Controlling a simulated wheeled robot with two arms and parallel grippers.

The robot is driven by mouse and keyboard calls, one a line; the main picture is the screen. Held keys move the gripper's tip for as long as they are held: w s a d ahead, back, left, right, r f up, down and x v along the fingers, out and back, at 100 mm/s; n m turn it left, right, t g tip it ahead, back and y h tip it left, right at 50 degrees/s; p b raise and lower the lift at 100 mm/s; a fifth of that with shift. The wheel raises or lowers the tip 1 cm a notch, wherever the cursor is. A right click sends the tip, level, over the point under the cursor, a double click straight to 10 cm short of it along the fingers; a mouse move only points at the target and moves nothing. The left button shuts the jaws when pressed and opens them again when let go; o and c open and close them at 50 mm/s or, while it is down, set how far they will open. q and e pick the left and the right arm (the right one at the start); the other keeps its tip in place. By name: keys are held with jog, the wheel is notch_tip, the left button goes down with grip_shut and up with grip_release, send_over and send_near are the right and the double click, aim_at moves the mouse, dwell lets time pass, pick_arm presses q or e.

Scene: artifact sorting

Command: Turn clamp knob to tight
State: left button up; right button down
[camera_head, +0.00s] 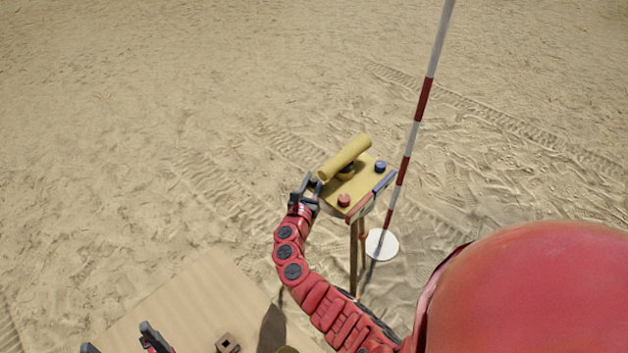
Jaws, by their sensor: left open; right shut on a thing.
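A yellow instrument (363,190) with a yellow tube (345,157) across its top stands on thin brown legs. A red knob (344,200) and a blue knob (380,166) sit on its top plate. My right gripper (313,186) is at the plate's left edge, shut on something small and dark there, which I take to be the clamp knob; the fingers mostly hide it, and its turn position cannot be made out. My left gripper (120,345) is open at the bottom left edge, apart from the instrument and only partly in view.
A red and white striped pole (421,100) rises just right of the instrument, near a white disc (381,244) on the sand. A tan board or tabletop (190,300) lies at the bottom left, with a small brown block (228,343) on it. Open sand lies beyond.

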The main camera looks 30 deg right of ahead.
jog(key=shift+w+a+f+m+g+h+b, duration=0.1)
jog(key=shift+f+m+g+h+b, duration=0.1)
jog(key=shift+m+g+h+b, duration=0.7)
jog(key=m+g+h+b, duration=0.1)
jog(key=m+g+b, duration=0.1)
jog(key=g+b, duration=0.2)
jog(key=m+g+h+b, duration=0.2)
jog(key=m+g+b, duration=0.1)
jog(key=b, duration=0.5)
jog(key=shift+f+g+b, duration=0.1)
jog(key=shift+g+b, duration=0.2)
jog(key=shift+g, duration=0.3)
jog(key=shift+r+m+g+b, duration=0.3)
jog(key=shift+m+b, duration=0.1)
jog(key=shift+b, duration=0.15)
jog(key=c, duration=0.6)
grip_release()
